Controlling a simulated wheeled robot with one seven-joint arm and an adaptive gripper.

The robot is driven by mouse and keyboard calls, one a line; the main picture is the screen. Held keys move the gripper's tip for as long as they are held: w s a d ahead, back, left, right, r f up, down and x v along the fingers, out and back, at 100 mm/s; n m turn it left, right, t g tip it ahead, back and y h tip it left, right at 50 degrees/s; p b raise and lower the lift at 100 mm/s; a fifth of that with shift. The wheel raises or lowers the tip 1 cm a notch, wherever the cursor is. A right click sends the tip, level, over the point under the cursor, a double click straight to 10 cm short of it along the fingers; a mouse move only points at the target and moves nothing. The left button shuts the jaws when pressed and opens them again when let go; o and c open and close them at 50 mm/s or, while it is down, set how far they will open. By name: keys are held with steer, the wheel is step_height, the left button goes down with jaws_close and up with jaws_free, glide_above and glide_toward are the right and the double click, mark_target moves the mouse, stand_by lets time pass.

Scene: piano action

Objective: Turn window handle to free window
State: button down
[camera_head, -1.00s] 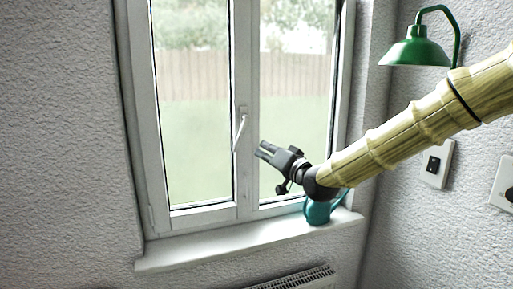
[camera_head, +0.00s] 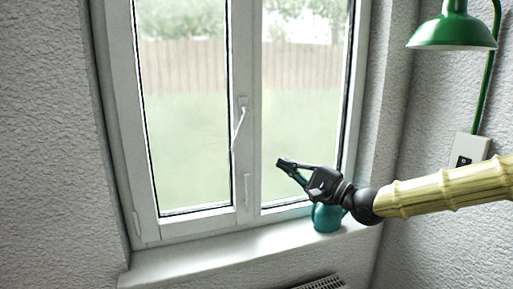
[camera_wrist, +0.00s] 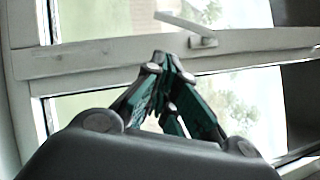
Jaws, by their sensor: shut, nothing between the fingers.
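The window handle (camera_head: 238,128) is white and sits on the middle frame of the closed window (camera_head: 190,120). Its lever hangs down and slightly left from its mount. In the wrist view the handle (camera_wrist: 185,27) lies beyond the fingertips, near the top edge. My gripper (camera_head: 283,163) is to the right of and below the handle in the head view, apart from it. In the wrist view my gripper (camera_wrist: 165,62) has its fingers brought together at the tips, with nothing between them.
A teal watering can (camera_head: 327,217) stands on the white sill (camera_head: 200,259) below my wrist. A green lamp (camera_head: 453,30) hangs at upper right. A radiator (camera_head: 322,283) is under the sill. The space between my gripper and the handle looks clear.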

steer(key=s+a+r+p+x, duration=0.1)
steer(key=p+x, duration=0.4)
steer(key=x, duration=0.6)
steer(key=shift+a+r, duration=0.15)
steer(key=shift+r, duration=0.2)
steer(key=shift+s, duration=0.15)
steer(key=shift+a+f, duration=0.1)
steer(key=shift+a, duration=0.1)
steer(key=shift+s+m+t+b, duration=0.1)
steer(key=shift+m+t+b, duration=0.3)
steer(key=shift+m, duration=0.1)
